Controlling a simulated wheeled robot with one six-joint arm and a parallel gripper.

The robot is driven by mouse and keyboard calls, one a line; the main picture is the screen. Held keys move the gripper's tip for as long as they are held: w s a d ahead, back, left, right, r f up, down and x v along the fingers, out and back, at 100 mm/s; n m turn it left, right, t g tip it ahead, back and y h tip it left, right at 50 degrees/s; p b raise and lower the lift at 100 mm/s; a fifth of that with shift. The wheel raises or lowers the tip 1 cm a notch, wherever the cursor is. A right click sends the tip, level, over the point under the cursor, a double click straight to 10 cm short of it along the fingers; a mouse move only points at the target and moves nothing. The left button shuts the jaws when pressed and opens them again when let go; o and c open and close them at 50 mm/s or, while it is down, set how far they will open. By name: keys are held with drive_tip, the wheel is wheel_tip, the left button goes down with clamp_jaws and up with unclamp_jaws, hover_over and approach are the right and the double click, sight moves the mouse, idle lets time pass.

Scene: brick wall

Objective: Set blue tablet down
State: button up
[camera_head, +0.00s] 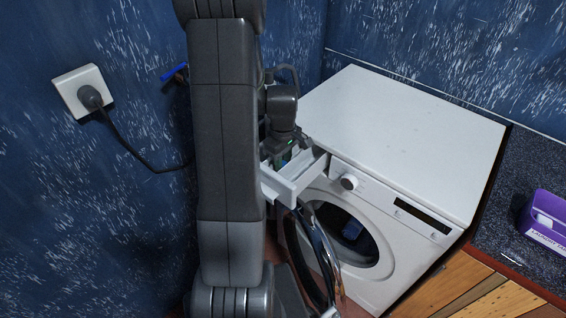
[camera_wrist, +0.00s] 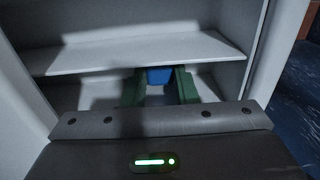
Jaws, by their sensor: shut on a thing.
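The blue tablet (camera_wrist: 160,75) shows in the wrist view between the two green fingers of my gripper (camera_wrist: 159,88). The gripper is shut on it. They are inside the white detergent drawer (camera_wrist: 140,54), between its pale walls and beside a divider. Whether the tablet touches the drawer floor I cannot tell. In the head view the drawer (camera_head: 292,187) is pulled out of the washing machine (camera_head: 415,150), and my gripper (camera_head: 283,160) points down into it. My own arm hides part of this area, and the tablet is not clear there.
The machine's round door (camera_head: 322,250) hangs open below the drawer, with a dark blue item (camera_head: 352,230) in the drum. A purple laundry box (camera_head: 546,216) stands on the dark counter at right. A plugged socket (camera_head: 82,92) is on the left wall. The machine's top is clear.

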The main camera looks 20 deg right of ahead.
drive_tip(key=shift+f, duration=0.45)
drive_tip(key=shift+f, duration=0.2)
drive_tip(key=o, duration=0.9)
drive_tip(key=shift+r, duration=0.1)
drive_tip(key=shift+o, duration=0.2)
wheel_tip(320, 180, up, 12)
drive_tip(key=p, duration=0.1)
drive_tip(key=shift+r, duration=0.15)
